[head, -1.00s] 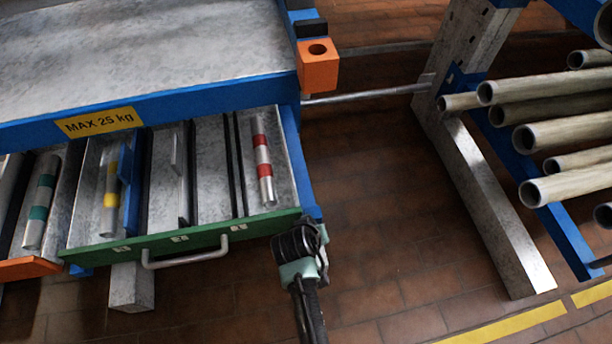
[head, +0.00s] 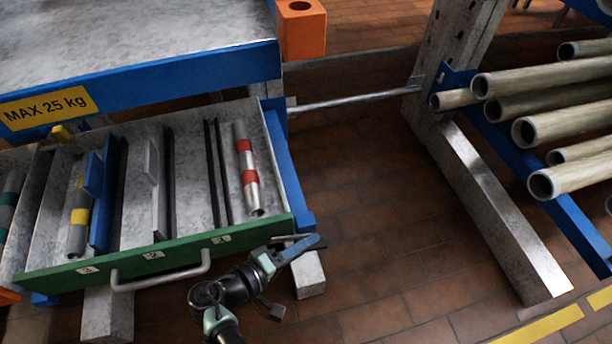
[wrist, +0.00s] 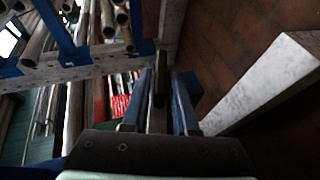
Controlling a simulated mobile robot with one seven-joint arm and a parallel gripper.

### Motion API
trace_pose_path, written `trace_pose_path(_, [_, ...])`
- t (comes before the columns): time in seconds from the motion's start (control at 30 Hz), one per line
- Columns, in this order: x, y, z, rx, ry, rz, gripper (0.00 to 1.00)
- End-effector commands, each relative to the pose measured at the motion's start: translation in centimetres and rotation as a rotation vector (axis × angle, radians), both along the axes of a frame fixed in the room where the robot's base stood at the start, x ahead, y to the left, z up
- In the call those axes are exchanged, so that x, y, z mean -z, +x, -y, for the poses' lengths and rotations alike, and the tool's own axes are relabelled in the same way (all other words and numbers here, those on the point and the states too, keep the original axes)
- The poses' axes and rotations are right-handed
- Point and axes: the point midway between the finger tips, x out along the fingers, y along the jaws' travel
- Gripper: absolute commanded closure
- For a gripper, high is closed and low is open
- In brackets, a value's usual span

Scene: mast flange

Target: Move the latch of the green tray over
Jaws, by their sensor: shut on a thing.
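The green tray (head: 170,252) juts out from under the shelf, with a grey bar handle (head: 165,280) on its green front. My gripper (head: 292,246) is at the right end of that front, its blue fingers pointing right. It is shut on a narrow grey and dark piece, seemingly the latch (wrist: 158,88), which shows between the blue fingers in the wrist view. The fingers hide most of the latch in the head view, so its exact position is unclear. In the tray lie a red-banded tube (head: 246,172) and a yellow-banded tube (head: 78,225).
The shelf (head: 180,75) with a MAX 25 kg label overhangs the tray. An orange block (head: 301,30) sits at its corner. A grey post foot (head: 500,210) and a rack of pipes (head: 545,95) stand to the right. Brick floor (head: 390,230) lies clear between.

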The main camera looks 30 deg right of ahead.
Motion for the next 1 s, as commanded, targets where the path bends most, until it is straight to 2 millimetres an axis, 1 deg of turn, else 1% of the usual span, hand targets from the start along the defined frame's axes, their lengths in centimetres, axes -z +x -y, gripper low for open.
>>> trace_pose_path(0.03, [0.84,0.01,0.0,0.001,-0.04,-0.013,1.0])
trace_pose_path(0.2, [0.85,-0.02,-0.02,0.002,-0.159,-0.047,1.0])
trace_pose_path(0.43, [0.76,-0.04,0.02,0.003,-0.268,-0.08,1.0])
trace_pose_path(0.7, [0.56,-0.09,0.06,0.004,-0.324,-0.096,1.0])
trace_pose_path(1.0, [0.45,-0.11,0.09,0.004,-0.33,-0.099,1.0])
